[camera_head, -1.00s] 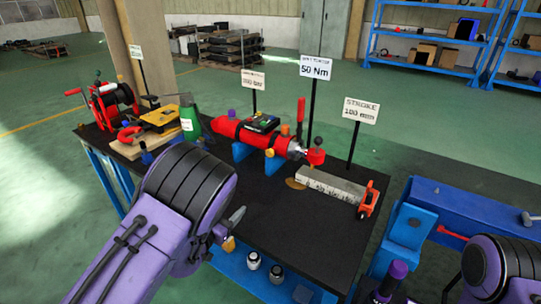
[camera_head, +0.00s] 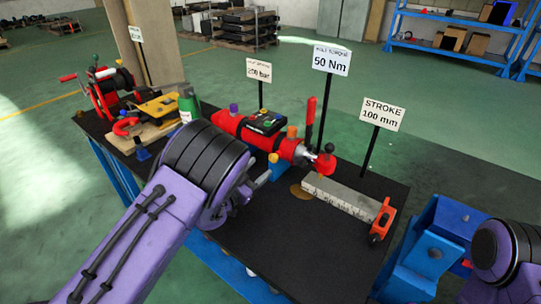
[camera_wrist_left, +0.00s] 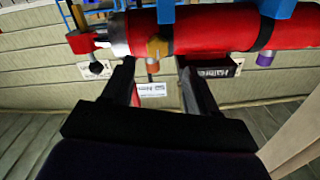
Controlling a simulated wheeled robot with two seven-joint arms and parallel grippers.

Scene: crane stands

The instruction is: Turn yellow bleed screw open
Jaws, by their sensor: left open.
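The red hydraulic cylinder (camera_head: 230,122) lies on blue supports on the black bench top. The yellow bleed screw (camera_head: 273,158) sticks out of its near side, close to my left gripper (camera_head: 262,178). In the left wrist view, the yellow screw (camera_wrist_left: 155,47) shows between and just beyond the tips of my open left gripper (camera_wrist_left: 158,75). The fingers look apart from the screw. My left arm hides part of the bench and cylinder supports. My right gripper is out of view; only part of my right arm shows at lower right.
Other knobs on the cylinder are purple (camera_head: 234,108) and orange (camera_head: 292,131). A red upright lever (camera_head: 310,122) and sign posts stand behind. A grey scale block (camera_head: 340,195) lies to the right. A green bottle (camera_head: 188,105) and red winch (camera_head: 105,90) stand left.

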